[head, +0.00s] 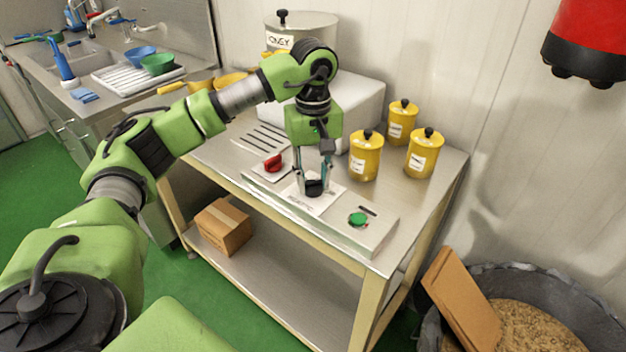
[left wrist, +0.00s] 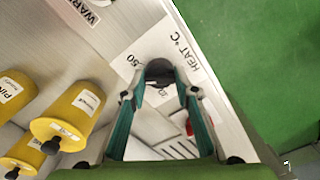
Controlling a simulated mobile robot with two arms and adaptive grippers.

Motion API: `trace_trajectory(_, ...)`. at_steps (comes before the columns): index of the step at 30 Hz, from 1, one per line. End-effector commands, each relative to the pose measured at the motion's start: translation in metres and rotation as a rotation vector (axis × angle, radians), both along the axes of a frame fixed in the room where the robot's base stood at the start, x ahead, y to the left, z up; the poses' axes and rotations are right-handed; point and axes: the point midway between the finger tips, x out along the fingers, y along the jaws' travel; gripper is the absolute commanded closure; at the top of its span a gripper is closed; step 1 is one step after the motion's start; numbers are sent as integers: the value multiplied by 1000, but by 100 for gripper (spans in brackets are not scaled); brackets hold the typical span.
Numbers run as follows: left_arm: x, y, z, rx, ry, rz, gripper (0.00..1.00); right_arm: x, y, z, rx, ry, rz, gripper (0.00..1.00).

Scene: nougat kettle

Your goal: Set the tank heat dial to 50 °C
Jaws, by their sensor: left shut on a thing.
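The tank heat dial is a black knob (head: 315,188) on a white label on the steel control panel (head: 375,237) at the table's front. My left gripper (head: 314,184) points down over it, shut on the knob. In the left wrist view the dark knob (left wrist: 159,71) sits between the two fingertips (left wrist: 160,88). The label there reads "HEAT °C", with a "50" mark beside the knob. The knob's pointer is hidden or too small to read. My right gripper is not in view.
A red knob (head: 274,162) and a green knob (head: 358,219) flank the dial on the panel. Yellow lidded canisters (head: 365,156) stand behind to the right. A large honey tank (head: 300,25) is at the back. A cardboard box (head: 223,227) sits on the lower shelf.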

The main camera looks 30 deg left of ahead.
Motion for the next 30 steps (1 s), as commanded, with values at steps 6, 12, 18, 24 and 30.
trace_trajectory(6, 1, 0, 0, -2, -4, -192, 94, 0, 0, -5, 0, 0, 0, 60)
trace_trajectory(12, 1, 0, 1, -1, -3, -333, 94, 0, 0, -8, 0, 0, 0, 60)
trace_trajectory(18, 1, 0, 1, -1, -2, -428, 94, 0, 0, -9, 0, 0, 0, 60)
trace_trajectory(24, 1, 0, 1, -1, -2, -476, 94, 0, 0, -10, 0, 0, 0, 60)
trace_trajectory(30, 1, 0, 1, -1, -2, -490, 94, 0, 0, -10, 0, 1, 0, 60)
